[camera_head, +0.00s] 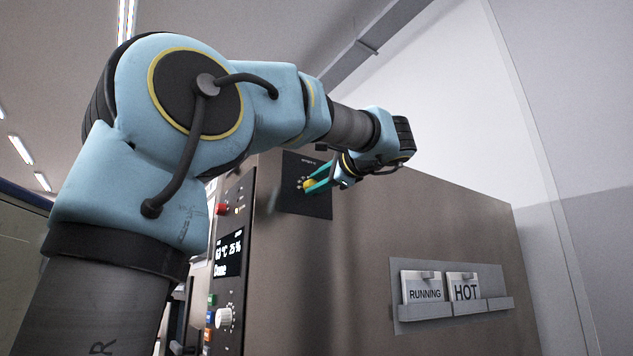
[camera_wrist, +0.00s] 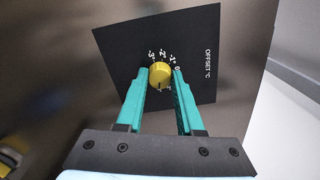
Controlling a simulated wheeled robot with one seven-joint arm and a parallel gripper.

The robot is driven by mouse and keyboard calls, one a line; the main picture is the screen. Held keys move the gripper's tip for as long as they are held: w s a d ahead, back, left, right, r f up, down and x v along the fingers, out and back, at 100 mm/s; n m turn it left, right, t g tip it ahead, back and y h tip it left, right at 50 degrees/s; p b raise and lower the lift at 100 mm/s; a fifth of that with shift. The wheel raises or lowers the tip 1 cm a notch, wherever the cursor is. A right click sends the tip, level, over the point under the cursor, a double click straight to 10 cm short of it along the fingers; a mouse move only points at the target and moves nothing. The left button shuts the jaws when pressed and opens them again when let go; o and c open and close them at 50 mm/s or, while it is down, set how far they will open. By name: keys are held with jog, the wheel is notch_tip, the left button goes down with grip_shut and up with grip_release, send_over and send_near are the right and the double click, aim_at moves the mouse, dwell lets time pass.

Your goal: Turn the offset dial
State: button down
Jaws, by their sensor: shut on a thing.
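The offset dial is a yellow round knob (camera_wrist: 160,75) on a black panel (camera_wrist: 203,30) marked "OFFSET °C" in the wrist view. Printed numbers ring the knob. In the head view the yellow knob (camera_head: 310,185) shows on the black panel (camera_head: 318,208), high on the side of a brown cabinet (camera_head: 365,235). My gripper (camera_wrist: 160,77) has teal fingers, one on each side of the knob, and is shut on it. In the head view my gripper (camera_head: 315,184) reaches the knob from the right. The knob's pointer position is hard to read.
A control face with a display (camera_head: 229,255), a red button (camera_head: 222,209) and a white knob (camera_head: 224,317) is at the cabinet's left. A holder (camera_head: 452,312) with "RUNNING" (camera_head: 424,288) and "HOT" (camera_head: 465,287) cards sits lower right. Room right of the panel is clear.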

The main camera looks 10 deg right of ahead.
jog(key=c, duration=0.5)
grip_release()
jog(key=shift+c, duration=0.2)
jog(key=shift+s+d, duration=0.1)
jog(key=b+v, duration=0.2)
jog(key=v, duration=0.8)
jog(key=shift+s+b, duration=0.25)
jog(key=shift+b, duration=0.05)
jog(key=shift+d, duration=0.15)
